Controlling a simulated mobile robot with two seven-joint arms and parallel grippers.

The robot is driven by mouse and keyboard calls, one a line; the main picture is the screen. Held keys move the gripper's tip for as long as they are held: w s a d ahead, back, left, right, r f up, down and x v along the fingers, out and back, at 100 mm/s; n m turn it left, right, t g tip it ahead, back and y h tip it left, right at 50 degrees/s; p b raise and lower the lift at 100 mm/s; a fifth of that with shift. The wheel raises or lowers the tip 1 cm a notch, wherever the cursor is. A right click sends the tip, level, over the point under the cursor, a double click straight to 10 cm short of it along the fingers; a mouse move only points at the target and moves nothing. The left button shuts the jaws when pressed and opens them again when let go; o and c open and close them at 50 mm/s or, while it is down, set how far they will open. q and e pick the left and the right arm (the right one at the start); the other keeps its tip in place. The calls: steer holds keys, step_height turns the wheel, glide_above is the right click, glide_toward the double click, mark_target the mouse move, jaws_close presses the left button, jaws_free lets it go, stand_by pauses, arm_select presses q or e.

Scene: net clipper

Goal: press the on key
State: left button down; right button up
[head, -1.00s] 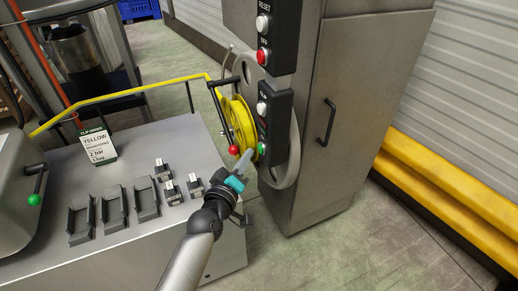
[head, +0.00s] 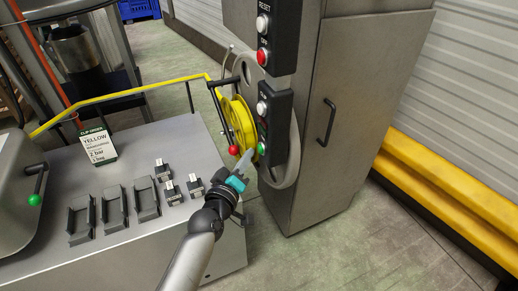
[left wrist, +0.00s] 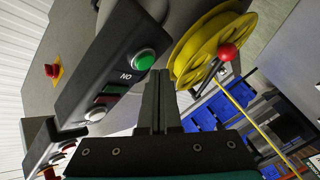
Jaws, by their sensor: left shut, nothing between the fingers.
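The on key is a round green button (head: 261,149) at the lower end of a black control panel (head: 274,126) on the grey machine cabinet. In the left wrist view the green button (left wrist: 144,60) sits beside the label "ON", a little up and left of my fingertips. My left gripper (head: 249,154) is shut and empty, its tips close to the button. Its closed fingers show in the left wrist view (left wrist: 157,74). I cannot tell whether they touch the button. My right gripper is not in view.
A yellow reel (head: 238,124) and a red-knobbed lever (head: 233,150) are close beside the panel. A white button (head: 262,107) is above the green one, with another panel (head: 274,35) higher up. A steel table with black holders (head: 114,208) lies left.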

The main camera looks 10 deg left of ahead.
arm_select(q)
steer(key=shift+w+d, duration=0.25)
steer(key=shift+d, duration=0.05)
steer(key=shift+w+d, duration=0.2)
steer(key=shift+d, duration=0.15)
stand_by(0.7)
stand_by(0.3)
steer(key=shift+s+a+p, duration=0.3)
steer(key=shift+s+a, duration=0.2)
steer(key=shift+a, duration=0.2)
steer(key=shift+a, duration=0.1)
steer(key=s+a, duration=0.1)
steer(key=a, duration=0.1)
steer(key=s+a, duration=0.1)
steer(key=a, duration=0.1)
steer(key=shift+s, duration=0.4)
stand_by(0.4)
